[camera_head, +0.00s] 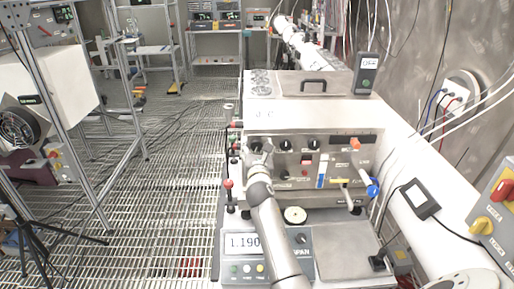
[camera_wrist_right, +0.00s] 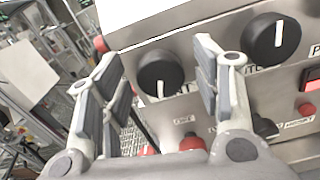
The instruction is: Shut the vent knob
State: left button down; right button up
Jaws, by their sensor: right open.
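The steel control panel (camera_head: 340,160) carries a row of round black knobs. My right gripper (camera_head: 260,158) reaches up to its left end. In the right wrist view my right gripper (camera_wrist_right: 158,56) is open, with its two fingers on either side of a black knob (camera_wrist_right: 158,78). This knob's white pointer points down, and I see no firm contact. A second black knob (camera_wrist_right: 272,40) is to the right, its pointer nearly upright. The labels are too blurred to tell which knob is the vent knob. My left gripper is not in view.
A red button (camera_wrist_right: 192,142) is below the knob. In the head view, a lever with a blue end (camera_head: 372,188) is at the panel's right. A display reading 1.190 (camera_head: 243,243) is in front. Grated floor (camera_head: 175,170) is open to the left.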

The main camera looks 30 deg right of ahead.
jog(key=c, duration=1)
